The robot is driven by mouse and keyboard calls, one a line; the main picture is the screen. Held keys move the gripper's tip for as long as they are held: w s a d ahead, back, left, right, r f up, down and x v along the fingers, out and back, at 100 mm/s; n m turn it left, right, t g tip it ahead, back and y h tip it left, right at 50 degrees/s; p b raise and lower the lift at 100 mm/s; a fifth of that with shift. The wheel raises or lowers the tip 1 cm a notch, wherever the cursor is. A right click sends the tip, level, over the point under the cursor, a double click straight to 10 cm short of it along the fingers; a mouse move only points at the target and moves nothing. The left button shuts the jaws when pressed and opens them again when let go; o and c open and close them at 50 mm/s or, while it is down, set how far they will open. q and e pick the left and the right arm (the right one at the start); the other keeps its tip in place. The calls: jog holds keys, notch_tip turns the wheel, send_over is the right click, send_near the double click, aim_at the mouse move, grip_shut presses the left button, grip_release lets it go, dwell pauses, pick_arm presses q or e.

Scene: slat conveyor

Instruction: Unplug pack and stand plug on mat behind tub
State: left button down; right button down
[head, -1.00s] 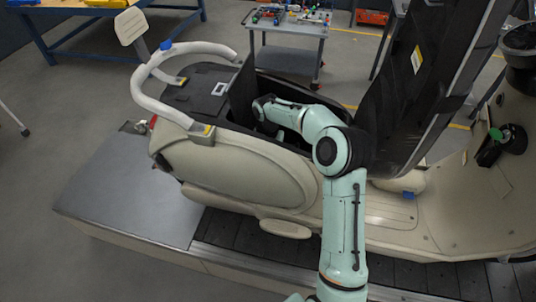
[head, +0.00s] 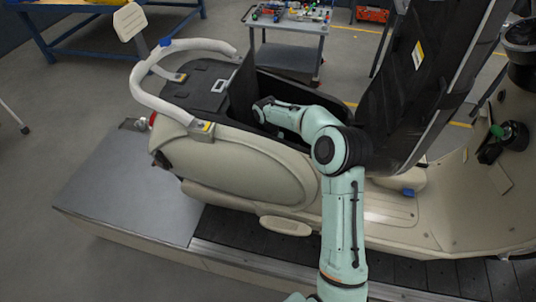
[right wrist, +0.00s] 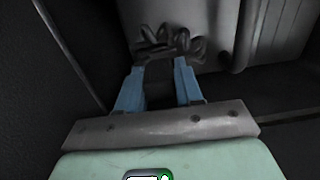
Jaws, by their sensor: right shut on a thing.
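A beige scooter (head: 235,165) stands with its seat (head: 400,95) tipped up, showing the dark storage opening (head: 275,85) below. My right arm reaches into this opening, and its gripper is hidden there in the head view. In the right wrist view my right gripper (right wrist: 160,80) has blue fingers shut on a dark plug-like piece (right wrist: 159,92). A coiled dark cable (right wrist: 172,42) lies just beyond the fingertips, in front of a grey surface (right wrist: 195,25). I cannot tell whether the piece is still seated in anything. The pack, mat and tub cannot be told apart. My left gripper is out of view.
Dark walls stand close around the right gripper. A bare grey metal deck (head: 125,190) lies left of the scooter. A white grab rail (head: 150,100) rises at its rear. A cart (head: 290,55) with small parts stands behind.

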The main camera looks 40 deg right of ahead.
jog(key=c, duration=0.7)
grip_release()
jog(key=shift+o, duration=0.2)
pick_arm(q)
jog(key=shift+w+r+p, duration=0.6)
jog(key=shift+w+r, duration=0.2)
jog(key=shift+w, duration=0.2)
pick_arm(e)
notch_tip(320, 180, up, 13)
jog(key=shift+a+r, duration=0.15)
jog(key=shift+r, duration=0.05)
jog(key=shift+w, duration=0.1)
